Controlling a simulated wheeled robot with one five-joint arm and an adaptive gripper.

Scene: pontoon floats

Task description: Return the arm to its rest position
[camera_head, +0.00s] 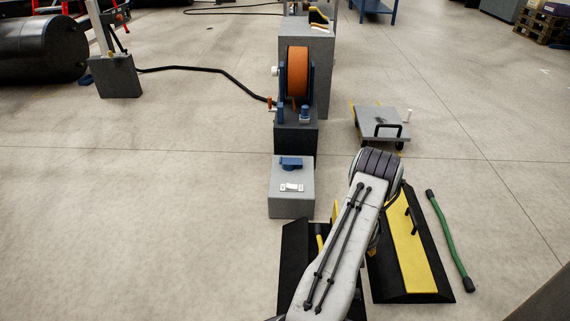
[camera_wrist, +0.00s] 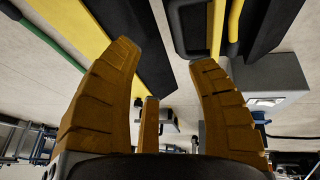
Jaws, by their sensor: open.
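My gripper (camera_wrist: 165,90) shows in the wrist view with its orange-brown fingers spread apart and nothing between them. My arm (camera_head: 345,240) reaches forward from the bottom of the head view, over the space between two black-and-yellow ramp pieces. The right ramp piece (camera_head: 408,240) has a yellow strip and a black handle, and my arm partly covers its left side. The left ramp piece (camera_head: 292,262) is mostly hidden behind my arm. In the head view my gripper is hidden behind the arm.
A grey box (camera_head: 291,205) with a blue part on top stands left of the arm. Behind it is an orange reel (camera_head: 297,73) on a dark block. A low wheeled dolly (camera_head: 378,118) stands beyond the arm. A green bar (camera_head: 450,240) lies at right.

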